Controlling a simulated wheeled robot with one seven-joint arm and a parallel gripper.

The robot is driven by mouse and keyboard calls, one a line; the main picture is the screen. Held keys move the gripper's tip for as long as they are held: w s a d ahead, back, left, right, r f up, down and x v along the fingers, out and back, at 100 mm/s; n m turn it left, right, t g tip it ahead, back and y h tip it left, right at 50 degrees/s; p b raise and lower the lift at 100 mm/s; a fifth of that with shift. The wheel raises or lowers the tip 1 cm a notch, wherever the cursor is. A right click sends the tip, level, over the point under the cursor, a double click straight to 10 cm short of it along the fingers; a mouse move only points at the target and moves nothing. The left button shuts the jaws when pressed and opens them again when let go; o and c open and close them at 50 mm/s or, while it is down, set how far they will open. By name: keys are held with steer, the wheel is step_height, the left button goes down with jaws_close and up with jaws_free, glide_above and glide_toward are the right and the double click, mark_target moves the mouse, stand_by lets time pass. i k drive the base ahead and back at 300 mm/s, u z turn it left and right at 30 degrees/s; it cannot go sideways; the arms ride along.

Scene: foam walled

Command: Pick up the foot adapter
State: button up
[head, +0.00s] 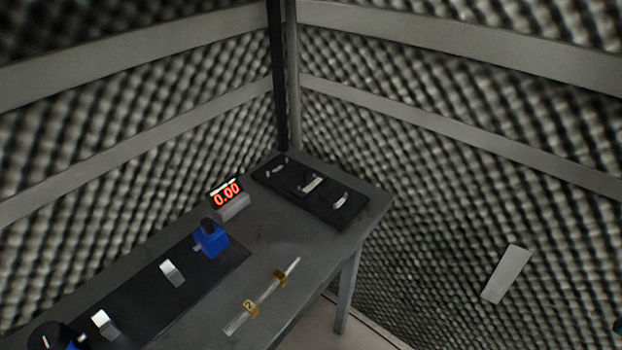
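No part is labelled as the foot adapter. Three small pale metal pieces lie in a row on a black rectangular board (322,207) at the table's far corner. They are a back piece (277,168), a wider middle piece (311,184) and a front piece (341,201). They are too small to tell which, if any, is the foot adapter. My gripper is not in view.
The grey table (285,248) stands in a foam-walled corner. It holds a red 0.00 display (227,194), a dark rail (140,305) with a blue block (211,241), and a pale rod with gold bands (264,295). Table space between display and board is clear.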

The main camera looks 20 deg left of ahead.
mark_target(308, 184)
steer(key=k, duration=0.65)
steer(key=u, duration=0.15)
steer(key=i, duration=0.75)
steer(key=u, duration=0.7)
steer(key=i, duration=0.4)
steer(key=u, duration=0.2)
